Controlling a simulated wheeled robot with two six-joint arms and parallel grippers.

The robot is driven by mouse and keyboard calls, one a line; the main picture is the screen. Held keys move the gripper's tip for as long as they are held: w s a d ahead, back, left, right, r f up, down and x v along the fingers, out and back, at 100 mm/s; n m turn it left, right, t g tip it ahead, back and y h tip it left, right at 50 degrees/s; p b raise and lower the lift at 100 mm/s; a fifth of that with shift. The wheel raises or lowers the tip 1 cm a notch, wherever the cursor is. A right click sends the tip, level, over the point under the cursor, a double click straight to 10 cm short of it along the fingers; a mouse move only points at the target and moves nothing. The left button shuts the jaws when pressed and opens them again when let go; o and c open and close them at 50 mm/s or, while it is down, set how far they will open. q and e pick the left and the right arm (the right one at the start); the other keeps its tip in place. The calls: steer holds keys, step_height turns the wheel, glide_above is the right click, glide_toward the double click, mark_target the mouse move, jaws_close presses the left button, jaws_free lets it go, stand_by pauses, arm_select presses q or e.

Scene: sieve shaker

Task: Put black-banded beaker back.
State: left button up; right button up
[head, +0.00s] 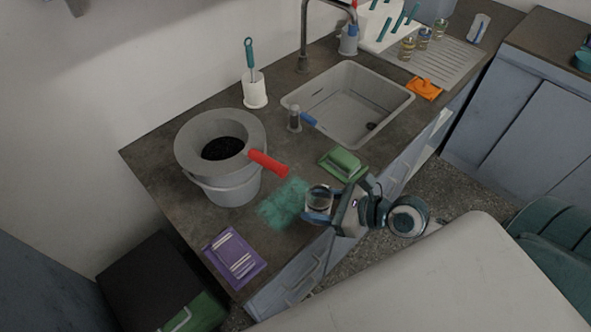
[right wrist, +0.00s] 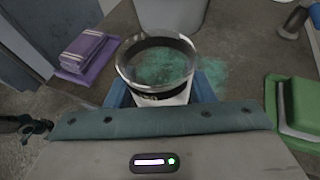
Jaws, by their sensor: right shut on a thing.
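The black-banded beaker (head: 319,199) is clear glass and is held over the front part of the dark counter. In the right wrist view the beaker (right wrist: 157,62) has a black band below its rim and a pale label area lower down. Teal shows through its glass, and I cannot tell whether that is contents or the patch behind. My right gripper (head: 318,217) is shut on it, with blue fingers on both sides. Several small glass vessels (head: 407,48) stand on the ribbed drainboard (head: 450,62) beside the sink. My left gripper is not in view.
A teal powdery patch (head: 283,204) lies on the counter. Around are a grey bucket with a sieve (head: 222,185), a red handle (head: 268,163), a purple cloth (head: 234,257), a green sponge-like block (head: 343,163), the sink (head: 345,100), an orange cloth (head: 425,89) and a brush holder (head: 255,90).

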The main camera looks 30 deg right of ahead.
steer(key=w+d, duration=0.1)
steer(key=w, duration=0.3)
steer(key=w+d, duration=0.1)
steer(key=w, duration=0.4)
steer(key=w+d+f, duration=0.1)
steer(key=w, duration=0.4)
steer(key=shift+w+d+f+p, duration=0.1)
steer(key=shift+d+p, duration=0.25)
steer(key=shift+d, duration=0.05)
steer(key=shift+w+f, duration=0.1)
steer(key=shift+w, duration=0.1)
steer(key=shift+f, duration=1.75)
steer(key=o, duration=1.1)
steer(key=shift+b+v, duration=0.4)
steer(key=shift+v, duration=5.7)
steer(key=shift+r, duration=0.1)
